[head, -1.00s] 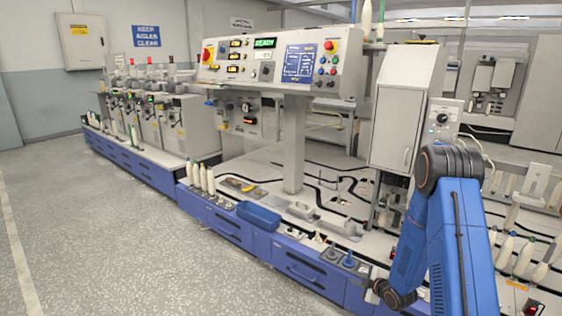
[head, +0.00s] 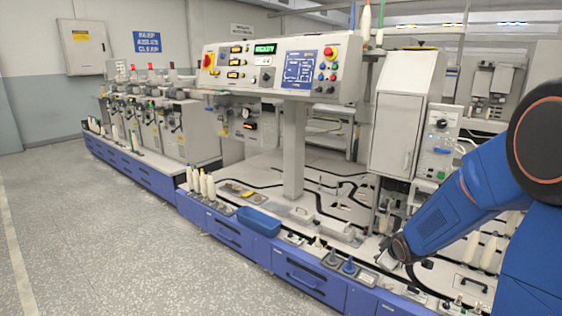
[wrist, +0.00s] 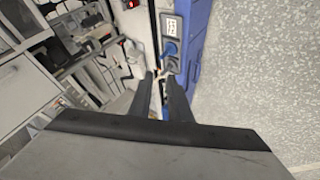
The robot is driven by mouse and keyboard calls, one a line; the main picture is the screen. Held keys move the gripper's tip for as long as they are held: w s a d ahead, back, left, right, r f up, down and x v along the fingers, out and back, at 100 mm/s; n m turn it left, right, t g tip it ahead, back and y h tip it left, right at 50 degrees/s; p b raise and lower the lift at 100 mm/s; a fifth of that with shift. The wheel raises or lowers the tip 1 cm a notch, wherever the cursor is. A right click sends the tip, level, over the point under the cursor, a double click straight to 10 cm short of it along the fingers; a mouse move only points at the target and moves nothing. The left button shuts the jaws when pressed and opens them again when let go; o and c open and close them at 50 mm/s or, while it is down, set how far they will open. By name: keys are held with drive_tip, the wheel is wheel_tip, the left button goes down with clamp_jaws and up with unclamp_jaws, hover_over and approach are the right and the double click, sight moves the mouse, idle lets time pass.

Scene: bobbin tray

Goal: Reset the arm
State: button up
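My blue arm (head: 455,215) comes in from the right of the head view and slopes down left to a dark wrist joint over the machine's front counter. In the head view my gripper's fingers are too small to make out there. In the wrist view my gripper (wrist: 160,76) shows two dark fingers with a gap between them. It is open, and I see nothing held. Beyond the fingertips a blue upright piece (wrist: 170,49) stands on a dark pad on the counter.
A blue tray (head: 258,221) and several cream bobbins stand along the counter's front edge, left of my arm. A grey cabinet (head: 398,125) stands close behind the arm. A control panel (head: 280,68) overhangs the counter. The floor (head: 120,240) at front left is clear.

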drive_tip(key=s+a+r+m+g, duration=0.1)
drive_tip(key=s+r+m, duration=0.2)
drive_tip(key=s+r, duration=0.4)
drive_tip(key=s+a+r+m+g, duration=0.15)
drive_tip(key=s+r, duration=0.25)
drive_tip(key=s, duration=0.6)
drive_tip(key=s+a+r+m, duration=0.1)
drive_tip(key=s+m, duration=0.1)
drive_tip(key=s, duration=0.8)
drive_tip(key=s+a+r+m+g, duration=0.1)
drive_tip(key=s+a+r+m, duration=0.1)
drive_tip(key=s, duration=0.8)
drive_tip(key=shift+s+r+m, duration=0.3)
drive_tip(key=shift+s+m, duration=0.1)
drive_tip(key=shift+m, duration=0.05)
drive_tip(key=shift+a+g, duration=0.1)
drive_tip(key=shift+g, duration=0.15)
